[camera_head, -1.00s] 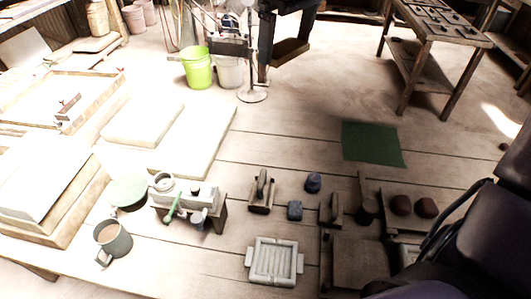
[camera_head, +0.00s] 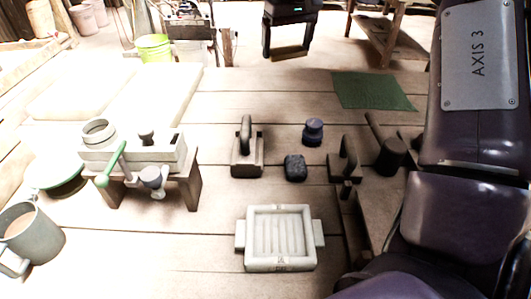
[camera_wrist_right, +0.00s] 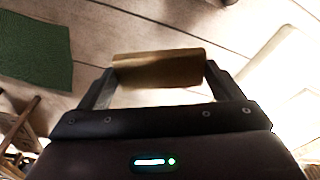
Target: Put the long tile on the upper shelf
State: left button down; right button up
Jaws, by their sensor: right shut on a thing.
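I cannot make out for sure which surface is the upper shelf. My left gripper is not in view.
A wooden stand (camera_head: 383,38) is at the top right. A green bucket (camera_head: 153,48) stands at the back left.

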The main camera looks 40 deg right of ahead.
aim_at(291, 49)
jog(key=f, duration=0.1)
jog(key=d+f+b, duration=0.1)
jog(key=shift+d+f, duration=0.2)
jog(key=shift+f, duration=0.15)
jog(key=shift+m, duration=0.3)
notch_tip(291, 49, down, 14)
jog(key=b, duration=0.4)
jog(key=shift+d, duration=0.1)
notch_tip(291, 49, down, 6)
jog(key=shift+r+b, duration=0.2)
jog(key=shift+b, duration=0.35)
jog(key=shift+w+f, duration=0.1)
jog(key=shift+f, duration=0.1)
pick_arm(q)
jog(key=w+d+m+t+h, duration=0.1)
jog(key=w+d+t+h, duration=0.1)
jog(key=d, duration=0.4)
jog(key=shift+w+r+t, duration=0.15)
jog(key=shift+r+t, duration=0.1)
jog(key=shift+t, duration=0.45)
pick_arm(e)
jog(key=shift+r, duration=0.1)
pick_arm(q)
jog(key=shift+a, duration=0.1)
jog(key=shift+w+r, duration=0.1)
